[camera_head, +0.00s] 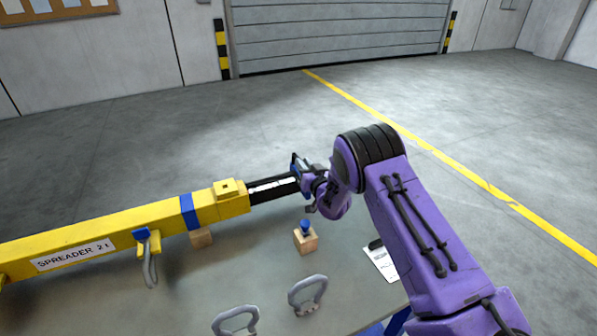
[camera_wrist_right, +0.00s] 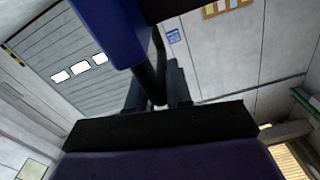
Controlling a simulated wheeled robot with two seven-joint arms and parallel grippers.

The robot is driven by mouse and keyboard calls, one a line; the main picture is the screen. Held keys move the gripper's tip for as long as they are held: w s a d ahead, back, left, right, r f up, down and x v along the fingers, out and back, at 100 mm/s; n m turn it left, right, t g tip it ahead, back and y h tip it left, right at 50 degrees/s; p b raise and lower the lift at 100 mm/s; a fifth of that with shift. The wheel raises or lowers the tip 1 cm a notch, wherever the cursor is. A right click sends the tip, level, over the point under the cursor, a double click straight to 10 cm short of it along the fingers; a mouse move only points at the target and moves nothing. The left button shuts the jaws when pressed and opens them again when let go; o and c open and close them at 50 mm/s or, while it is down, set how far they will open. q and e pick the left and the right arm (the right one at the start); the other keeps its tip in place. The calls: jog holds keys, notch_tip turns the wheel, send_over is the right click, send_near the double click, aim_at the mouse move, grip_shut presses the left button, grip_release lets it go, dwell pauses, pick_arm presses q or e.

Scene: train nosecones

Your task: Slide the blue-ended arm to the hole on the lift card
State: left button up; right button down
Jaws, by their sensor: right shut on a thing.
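The yellow spreader beam (camera_head: 110,236), labelled "SPREADER 21", lies across the left of the table. The black sliding arm (camera_head: 272,188) sticks out of its right end and has white marks along it. My right gripper (camera_head: 309,184) is at the outer end of this arm. In the right wrist view, the blue end (camera_wrist_right: 108,30) fills the top, and a dark round bar (camera_wrist_right: 150,88) below it sits between the fingers of my shut gripper (camera_wrist_right: 158,92). The white lift card (camera_head: 381,262) lies on the table, partly hidden by my right arm; its print is unreadable. My left gripper is out of view.
A wooden block with a blue-topped pin (camera_head: 306,240) stands on the table (camera_head: 270,270) below the gripper. Two grey shackles (camera_head: 308,295) lie near the front. Another shackle (camera_head: 150,268) hangs from the beam. Open floor lies behind the table.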

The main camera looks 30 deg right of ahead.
jog(key=c, duration=1.1)
grip_release()
jog(key=shift+a, duration=0.15)
jog(key=s+b, duration=0.1)
jog(key=s, duration=0.2)
jog(key=s+a+b, duration=0.1)
jog(key=s, duration=0.3)
jog(key=s+b, duration=0.1)
jog(key=s, duration=0.2)
jog(key=shift+s+a, duration=0.2)
jog(key=shift+a, duration=0.15)
